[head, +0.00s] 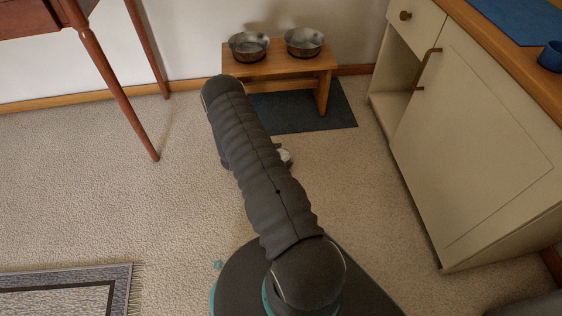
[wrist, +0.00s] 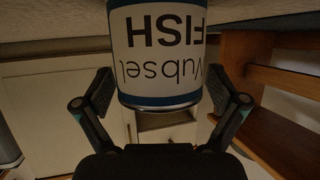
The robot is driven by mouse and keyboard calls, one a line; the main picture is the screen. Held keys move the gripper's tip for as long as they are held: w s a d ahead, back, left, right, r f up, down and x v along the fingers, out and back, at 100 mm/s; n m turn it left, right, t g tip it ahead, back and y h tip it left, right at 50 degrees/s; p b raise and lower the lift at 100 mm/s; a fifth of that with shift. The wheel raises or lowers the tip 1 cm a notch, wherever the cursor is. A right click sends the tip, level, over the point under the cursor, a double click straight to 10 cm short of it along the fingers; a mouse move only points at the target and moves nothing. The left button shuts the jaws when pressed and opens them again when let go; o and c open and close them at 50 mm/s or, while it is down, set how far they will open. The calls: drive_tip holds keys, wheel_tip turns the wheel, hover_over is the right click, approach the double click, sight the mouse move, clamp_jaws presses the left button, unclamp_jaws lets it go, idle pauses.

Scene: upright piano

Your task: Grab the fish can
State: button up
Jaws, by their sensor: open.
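The fish can (wrist: 157,45) shows large and close in the wrist view, with a white label, blue bands and a metal rim. Its lettering, "FISH" and "Vubsel", appears upside down. My gripper (wrist: 160,88) is open, with one finger to the left of the can and one to the right. Gaps show between the fingers and the can's sides, so the can is not clamped. In the head view my arm hides most of the area around my gripper. A small pale shape (head: 285,156) shows beside the arm there; I cannot tell whether it is the can.
A wooden bench (head: 275,66) with two metal bowls (head: 249,46) (head: 305,42) stands by the wall on a dark mat (head: 330,112). A cream cabinet (head: 470,150) stands at right, a wooden table leg (head: 118,95) at left. A rug (head: 60,290) lies front left. Carpet between is clear.

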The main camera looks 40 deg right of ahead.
drive_tip(key=shift+x, duration=0.85)
drive_tip(key=c, duration=1.5)
drive_tip(key=shift+o, duration=0.2)
drive_tip(key=shift+r, duration=0.1)
